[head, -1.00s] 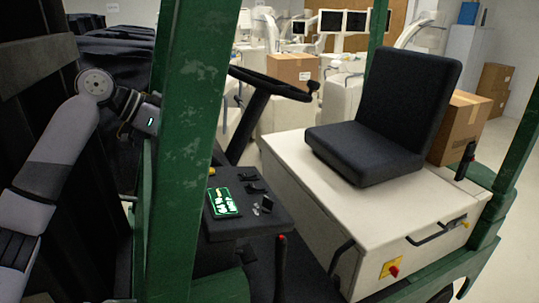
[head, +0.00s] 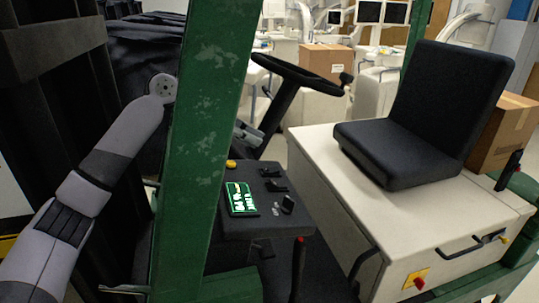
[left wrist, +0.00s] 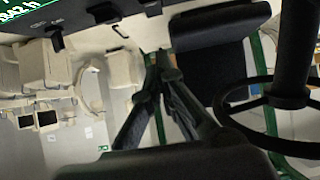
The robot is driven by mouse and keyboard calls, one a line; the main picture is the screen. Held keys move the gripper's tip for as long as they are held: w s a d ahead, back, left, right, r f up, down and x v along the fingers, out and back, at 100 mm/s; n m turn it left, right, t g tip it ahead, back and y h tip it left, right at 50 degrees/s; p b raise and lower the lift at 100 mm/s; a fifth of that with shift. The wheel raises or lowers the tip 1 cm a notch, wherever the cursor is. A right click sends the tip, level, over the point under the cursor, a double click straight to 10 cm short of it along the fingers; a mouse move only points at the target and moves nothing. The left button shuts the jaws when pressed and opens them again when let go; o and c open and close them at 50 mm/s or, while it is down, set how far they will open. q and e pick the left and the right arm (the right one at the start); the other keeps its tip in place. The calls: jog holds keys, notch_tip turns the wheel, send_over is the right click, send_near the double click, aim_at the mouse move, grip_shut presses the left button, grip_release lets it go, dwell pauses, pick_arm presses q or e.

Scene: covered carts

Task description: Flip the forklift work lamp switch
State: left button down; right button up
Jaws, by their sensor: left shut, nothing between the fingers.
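The forklift's dark console (head: 260,226) stands beside the green pillar in the head view. It carries a lit green display (head: 241,199), a yellow button (head: 231,163) and black switches (head: 275,185). I cannot tell which switch is for the work lamp. My left gripper (head: 249,135) shows partly past the pillar, near the steering column and above the console's far end. In the left wrist view my left gripper (left wrist: 157,60) is shut and empty, its tips apart from the console (left wrist: 80,15) at the top left. My right gripper is not in view.
The green pillar (head: 200,150) hides part of my left arm. The steering wheel (head: 300,75) and its column are close to the gripper. A black seat (head: 415,125) on a white base (head: 400,215) stands right. Boxes and equipment are behind.

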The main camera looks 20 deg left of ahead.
aim_at(272, 171)
pick_arm(q)
jog(key=p+x, duration=0.1)
jog(key=x, duration=0.2)
jog(key=shift+w+d, duration=0.15)
jog(key=shift+d, duration=0.3)
jog(key=f, duration=0.1)
jog(key=f+p, duration=0.1)
jog(key=w+d+f, duration=0.1)
jog(key=shift+f+p, duration=0.35)
jog(key=shift+p, duration=0.05)
jog(key=shift+s+f, duration=0.15)
jog(key=shift+f, duration=0.4)
jog(key=shift+d+f, duration=0.2)
jog(key=shift+f, duration=0.2)
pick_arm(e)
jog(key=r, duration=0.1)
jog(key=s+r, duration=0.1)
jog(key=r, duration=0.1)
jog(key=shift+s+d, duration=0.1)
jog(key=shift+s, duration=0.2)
